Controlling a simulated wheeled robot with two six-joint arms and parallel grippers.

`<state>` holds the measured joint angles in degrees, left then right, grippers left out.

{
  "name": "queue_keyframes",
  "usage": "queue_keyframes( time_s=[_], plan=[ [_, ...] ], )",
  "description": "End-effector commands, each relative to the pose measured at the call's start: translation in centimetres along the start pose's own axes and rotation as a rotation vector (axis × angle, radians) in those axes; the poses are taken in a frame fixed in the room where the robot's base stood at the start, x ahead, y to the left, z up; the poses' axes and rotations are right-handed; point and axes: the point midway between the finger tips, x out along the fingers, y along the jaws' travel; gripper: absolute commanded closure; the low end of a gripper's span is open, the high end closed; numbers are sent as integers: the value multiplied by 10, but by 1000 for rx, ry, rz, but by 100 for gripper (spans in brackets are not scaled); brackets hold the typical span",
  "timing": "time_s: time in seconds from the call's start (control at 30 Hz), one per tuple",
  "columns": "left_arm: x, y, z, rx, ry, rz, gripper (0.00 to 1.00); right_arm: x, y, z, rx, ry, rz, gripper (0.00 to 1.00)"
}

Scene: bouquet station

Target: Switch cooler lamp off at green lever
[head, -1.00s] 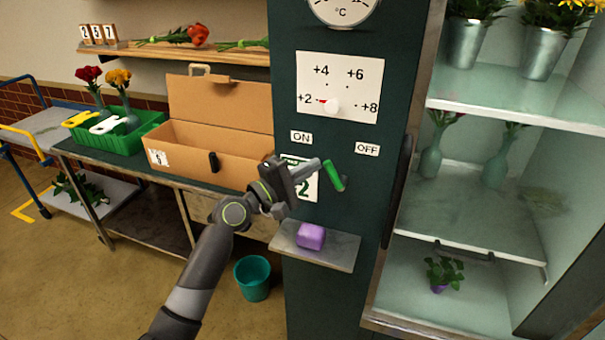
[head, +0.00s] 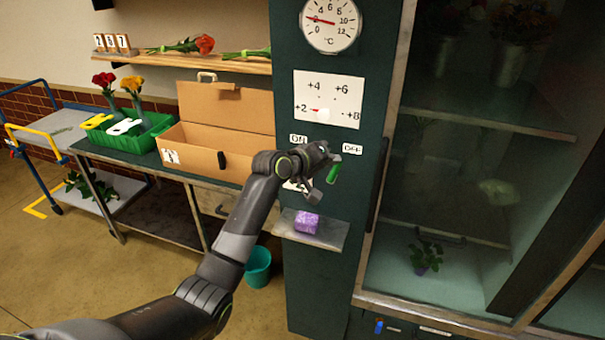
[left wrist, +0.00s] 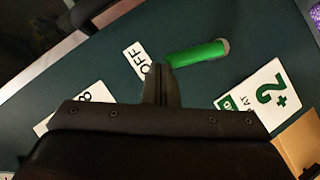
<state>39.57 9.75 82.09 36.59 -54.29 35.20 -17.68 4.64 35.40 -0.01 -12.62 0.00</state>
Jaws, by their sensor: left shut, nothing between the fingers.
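The green lever (head: 334,173) is on the dark green panel, beside my left gripper and below the OFF label (head: 352,149). In the left wrist view the lever (left wrist: 196,52) lies just past the fingertips, its free end close to the OFF label (left wrist: 137,60); I cannot tell whether they touch. My left gripper (head: 318,184) is shut and empty; its closed fingers show in the left wrist view (left wrist: 160,84). The ON label (head: 298,138) is partly covered by my gripper. The cooler (head: 475,120) is dark inside. My right gripper is not in view.
A small shelf (head: 328,233) with a purple block (head: 306,222) juts out below the gripper. A dial plate (head: 330,88) and thermometer (head: 330,24) are above. An open cardboard box (head: 205,155) stands on the bench at left.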

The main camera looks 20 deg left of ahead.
Motion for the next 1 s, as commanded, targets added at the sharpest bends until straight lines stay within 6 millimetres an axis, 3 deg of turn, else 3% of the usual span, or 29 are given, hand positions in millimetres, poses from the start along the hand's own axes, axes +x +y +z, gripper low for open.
queue_keyframes(
  time_s=[0.4,1.0],
  plan=[
    [12,6,3,20,4,-11,100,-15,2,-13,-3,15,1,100],
    [14,8,4,21,9,-6,100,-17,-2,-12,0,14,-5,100]
  ],
)
